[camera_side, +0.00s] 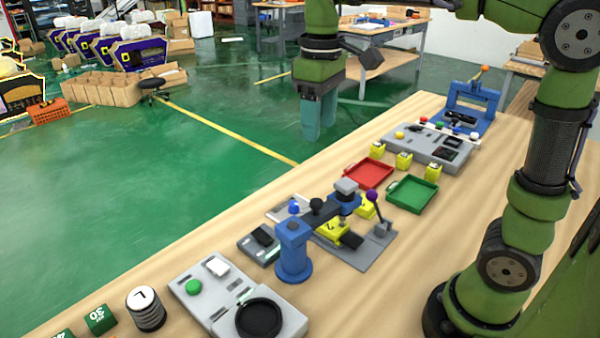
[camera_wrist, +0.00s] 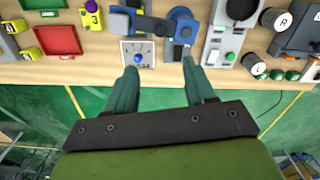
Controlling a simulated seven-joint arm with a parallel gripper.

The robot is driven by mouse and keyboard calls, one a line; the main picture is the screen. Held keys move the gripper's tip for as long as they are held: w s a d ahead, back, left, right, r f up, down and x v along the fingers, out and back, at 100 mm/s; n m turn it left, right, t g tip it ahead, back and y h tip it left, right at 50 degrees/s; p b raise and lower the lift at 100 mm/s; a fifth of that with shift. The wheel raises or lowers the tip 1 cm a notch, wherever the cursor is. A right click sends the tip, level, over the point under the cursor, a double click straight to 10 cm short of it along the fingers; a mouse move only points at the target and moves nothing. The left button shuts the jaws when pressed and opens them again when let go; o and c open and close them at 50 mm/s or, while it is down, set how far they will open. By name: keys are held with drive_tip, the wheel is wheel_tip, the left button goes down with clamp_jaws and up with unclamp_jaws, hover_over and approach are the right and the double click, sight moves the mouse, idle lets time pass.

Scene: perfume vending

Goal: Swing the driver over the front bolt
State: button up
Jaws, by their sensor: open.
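The driver looks like a blue post (camera_side: 293,252) with a dark swing arm (camera_side: 322,215) carrying a black knob. The arm reaches over a grey fixture holding yellow parts (camera_side: 332,230). In the wrist view, the blue post (camera_wrist: 181,28) stands at top centre, with its dark arm (camera_wrist: 145,25) extending left. I cannot make out the front bolt. My gripper (camera_side: 319,135) hangs above and behind the bench edge, apart from the driver. Its fingers (camera_wrist: 160,65) are spread and empty in the wrist view.
A white plate with a blue knob (camera_side: 293,208) lies beside the swing arm. Red (camera_side: 368,174) and green (camera_side: 412,194) trays lie farther back. A grey button panel (camera_side: 236,300) is in front.

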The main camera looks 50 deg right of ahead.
sight(317, 200)
wheel_tip(317, 200, down, 17)
drive_tip(key=shift+r, duration=0.1)
idle(0.3)
drive_tip(key=shift+c, duration=0.3)
clamp_jaws()
